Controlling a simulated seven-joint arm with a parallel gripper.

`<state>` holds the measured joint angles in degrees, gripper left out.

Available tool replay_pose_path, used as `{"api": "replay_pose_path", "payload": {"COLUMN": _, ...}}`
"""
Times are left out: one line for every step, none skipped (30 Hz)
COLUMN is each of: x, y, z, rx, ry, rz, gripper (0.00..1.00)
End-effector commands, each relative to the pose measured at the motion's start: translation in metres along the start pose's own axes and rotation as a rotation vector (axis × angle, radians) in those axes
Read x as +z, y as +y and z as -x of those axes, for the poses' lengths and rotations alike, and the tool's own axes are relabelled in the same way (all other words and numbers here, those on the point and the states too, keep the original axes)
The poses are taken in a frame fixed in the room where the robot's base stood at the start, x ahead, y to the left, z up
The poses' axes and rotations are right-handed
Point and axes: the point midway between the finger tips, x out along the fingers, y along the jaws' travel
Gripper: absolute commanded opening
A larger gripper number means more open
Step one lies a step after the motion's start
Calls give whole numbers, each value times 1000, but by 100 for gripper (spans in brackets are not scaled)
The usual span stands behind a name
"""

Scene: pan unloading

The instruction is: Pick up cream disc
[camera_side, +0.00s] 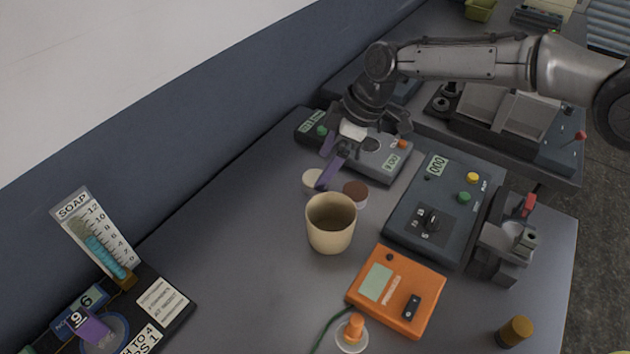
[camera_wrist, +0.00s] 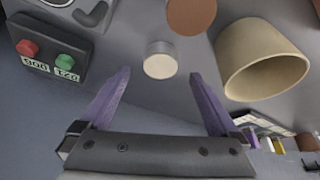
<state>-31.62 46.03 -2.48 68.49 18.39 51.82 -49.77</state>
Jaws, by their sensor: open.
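The cream disc (camera_side: 313,181) stands on the grey table, beside the brown disc and behind the beige cup. It also shows in the wrist view (camera_wrist: 158,66), just beyond and roughly centred between the fingertips. My gripper (camera_side: 324,168) has purple fingers spread apart and empty, above the table by the disc. In the wrist view my gripper (camera_wrist: 160,76) is plainly open. In the side view one finger hides part of the disc's right side.
The brown disc (camera_side: 355,194) lies right of the cream disc, and the beige cup (camera_side: 331,232) stands in front. A grey device (camera_side: 385,165) with a display sits behind. An orange meter (camera_side: 396,290) and a dark control box (camera_side: 445,205) occupy the right.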

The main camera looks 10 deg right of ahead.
Motion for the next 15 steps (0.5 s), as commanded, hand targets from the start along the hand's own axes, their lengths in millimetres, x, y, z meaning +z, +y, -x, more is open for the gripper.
{"api": "replay_pose_path", "payload": {"x": 2, "y": -1, "z": -10, "rx": -4, "ry": -4, "rz": -1, "gripper": 97}}
{"api": "replay_pose_path", "payload": {"x": 2, "y": -1, "z": -14, "rx": -4, "ry": -4, "rz": -1, "gripper": 97}}
{"api": "replay_pose_path", "payload": {"x": 2, "y": -1, "z": -20, "rx": -3, "ry": -3, "rz": -1, "gripper": 97}}
{"api": "replay_pose_path", "payload": {"x": 2, "y": -2, "z": -24, "rx": -3, "ry": -3, "rz": -1, "gripper": 97}}
{"api": "replay_pose_path", "payload": {"x": 2, "y": -2, "z": -28, "rx": -3, "ry": -3, "rz": -1, "gripper": 97}}
{"api": "replay_pose_path", "payload": {"x": 2, "y": -1, "z": -33, "rx": -3, "ry": -2, "rz": 0, "gripper": 97}}
{"api": "replay_pose_path", "payload": {"x": 2, "y": -1, "z": -35, "rx": -2, "ry": -2, "rz": 0, "gripper": 97}}
{"api": "replay_pose_path", "payload": {"x": 2, "y": -1, "z": -38, "rx": -2, "ry": -2, "rz": 0, "gripper": 97}}
{"api": "replay_pose_path", "payload": {"x": 2, "y": -1, "z": -40, "rx": -1, "ry": -1, "rz": 0, "gripper": 97}}
{"api": "replay_pose_path", "payload": {"x": 2, "y": -1, "z": -41, "rx": -1, "ry": -1, "rz": 0, "gripper": 97}}
{"api": "replay_pose_path", "payload": {"x": 2, "y": -1, "z": -42, "rx": -1, "ry": -1, "rz": 0, "gripper": 97}}
{"api": "replay_pose_path", "payload": {"x": 2, "y": -1, "z": -42, "rx": -1, "ry": -1, "rz": 0, "gripper": 97}}
{"api": "replay_pose_path", "payload": {"x": 1, "y": -1, "z": -42, "rx": -1, "ry": -1, "rz": 0, "gripper": 97}}
{"api": "replay_pose_path", "payload": {"x": 1, "y": -1, "z": -42, "rx": -1, "ry": -1, "rz": 0, "gripper": 97}}
{"api": "replay_pose_path", "payload": {"x": 2, "y": -1, "z": -42, "rx": -1, "ry": -1, "rz": 0, "gripper": 97}}
